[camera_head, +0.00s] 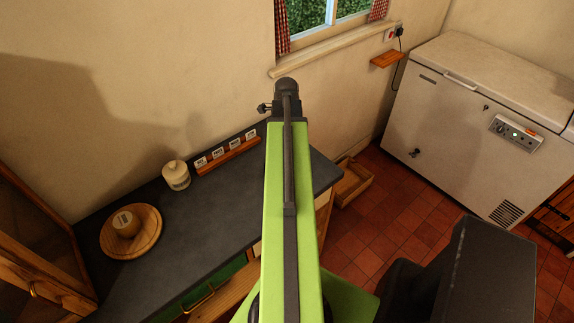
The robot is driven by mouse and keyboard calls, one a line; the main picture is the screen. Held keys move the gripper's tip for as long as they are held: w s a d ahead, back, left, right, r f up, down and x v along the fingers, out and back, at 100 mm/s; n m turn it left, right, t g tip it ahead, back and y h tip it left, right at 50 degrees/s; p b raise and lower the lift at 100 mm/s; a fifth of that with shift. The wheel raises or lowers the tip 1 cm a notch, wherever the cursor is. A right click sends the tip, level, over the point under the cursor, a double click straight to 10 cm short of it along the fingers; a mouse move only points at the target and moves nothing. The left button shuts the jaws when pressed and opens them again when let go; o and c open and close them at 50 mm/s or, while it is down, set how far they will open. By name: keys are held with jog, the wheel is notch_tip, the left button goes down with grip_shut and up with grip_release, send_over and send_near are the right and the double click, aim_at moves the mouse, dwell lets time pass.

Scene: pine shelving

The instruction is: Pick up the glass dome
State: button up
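I cannot clearly make out a glass dome. A round wooden board (151,241) lies on the left part of the dark counter. A small tan round item (126,224) with a pale label sits on it, and I cannot tell whether clear glass covers it. A pale, rounded jar-like vessel (176,175) stands on the counter near the wall; I cannot tell whether it is glass. My green arm reaches up the middle of the view, to the right of these things. Its dark end is against the wall below the window, and my gripper's fingers do not show.
A wooden strip with several labelled white cards (228,153) stands along the back of the dark counter (215,215). A wooden cabinet (40,260) bounds the left side. A wooden crate (353,181) and a white chest freezer (460,135) stand right, beyond red-tiled floor.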

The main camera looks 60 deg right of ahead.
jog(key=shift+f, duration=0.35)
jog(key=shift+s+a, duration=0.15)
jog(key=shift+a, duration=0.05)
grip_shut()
